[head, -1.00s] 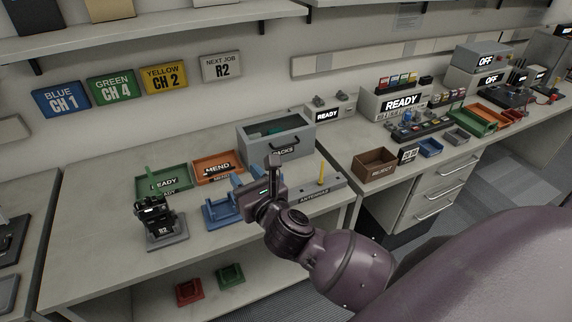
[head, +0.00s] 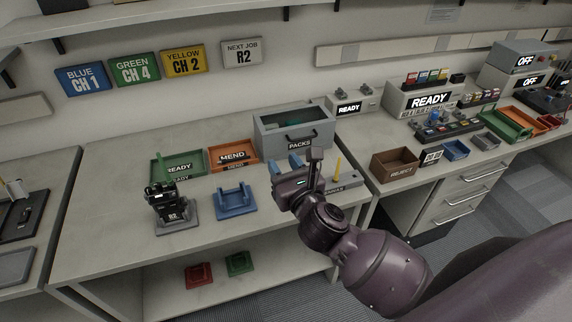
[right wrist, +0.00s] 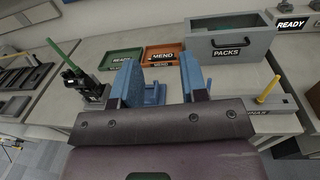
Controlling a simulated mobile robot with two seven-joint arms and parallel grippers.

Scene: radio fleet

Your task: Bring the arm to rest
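My right gripper (head: 284,165) is above the workbench (head: 110,222), between the blue cradle (head: 236,202) and the antenna holder (head: 347,182). Its two blue fingers are apart in the right wrist view (right wrist: 160,78), with nothing held between them. The blue cradle is empty and shows behind the fingers there. A black radio (head: 160,197) marked R2 stands upright in a grey stand (head: 177,229) to the left. A green antenna (right wrist: 62,50) rises by the radio in the right wrist view. My left gripper is out of view.
A green READY tray (head: 158,180), an orange MEND tray (head: 215,167) and a grey PACKS bin (head: 270,141) line the back. A yellow antenna (head: 337,168) stands in the holder. A brown REJECT box (head: 385,173) is right. The front-left bench is bare.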

